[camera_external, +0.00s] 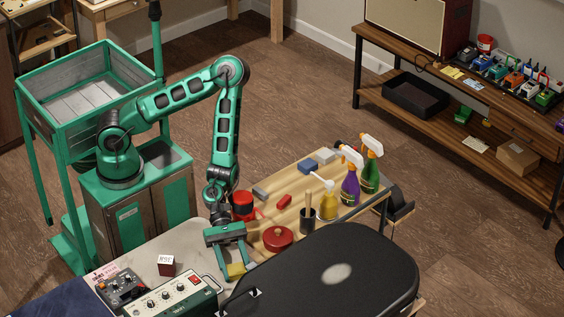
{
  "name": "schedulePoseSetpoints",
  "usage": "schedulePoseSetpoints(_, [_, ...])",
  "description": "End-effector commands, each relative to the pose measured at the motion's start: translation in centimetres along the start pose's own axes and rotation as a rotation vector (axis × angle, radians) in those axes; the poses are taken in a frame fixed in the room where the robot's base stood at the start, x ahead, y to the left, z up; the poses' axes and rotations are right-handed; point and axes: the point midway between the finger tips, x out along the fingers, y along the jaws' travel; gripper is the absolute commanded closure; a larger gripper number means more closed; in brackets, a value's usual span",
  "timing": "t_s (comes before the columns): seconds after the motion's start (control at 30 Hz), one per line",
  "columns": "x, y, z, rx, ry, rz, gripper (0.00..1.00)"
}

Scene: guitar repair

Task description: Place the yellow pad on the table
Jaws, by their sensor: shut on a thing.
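The yellow pad (236,271) is a small yellow block at the lower middle of the external view. My gripper (233,262) points down and is shut on the yellow pad, with its fingers on either side. The pad is close above or at the edge of the light table (185,240); I cannot tell whether it touches a surface. A wooden-topped table (322,220) stands to the right of my gripper.
A black guitar case (340,262) lies right of my gripper. An amplifier head (178,301), a pedal (122,286) and a dark red box (167,265) are to the left. A red round tin (277,239), a red can (243,205) and spray bottles (350,186) crowd the wooden top.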

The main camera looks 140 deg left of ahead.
Motion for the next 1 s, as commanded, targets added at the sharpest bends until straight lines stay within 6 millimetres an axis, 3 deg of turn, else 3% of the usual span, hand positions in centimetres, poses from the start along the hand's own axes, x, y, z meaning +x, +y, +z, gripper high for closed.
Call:
schedulePoseSetpoints(0.3, [0.1, 0.0, -0.2, 0.0, 0.0, 0.0, 0.75])
schedulePoseSetpoints(0.33, [0.1, 0.0, -0.2, 0.001, -0.001, 0.0, 0.49])
schedulePoseSetpoints(0.4, [0.1, 0.0, -0.2, 0.001, -0.001, 0.0, 0.35])
schedulePoseSetpoints(0.77, [-0.1, 0.1, 0.1, 0.001, 0.0, 0.001, 0.35])
schedulePoseSetpoints(1.0, [-3.6, 0.1, 0.0, 0.0, 0.001, 0.003, 0.35])
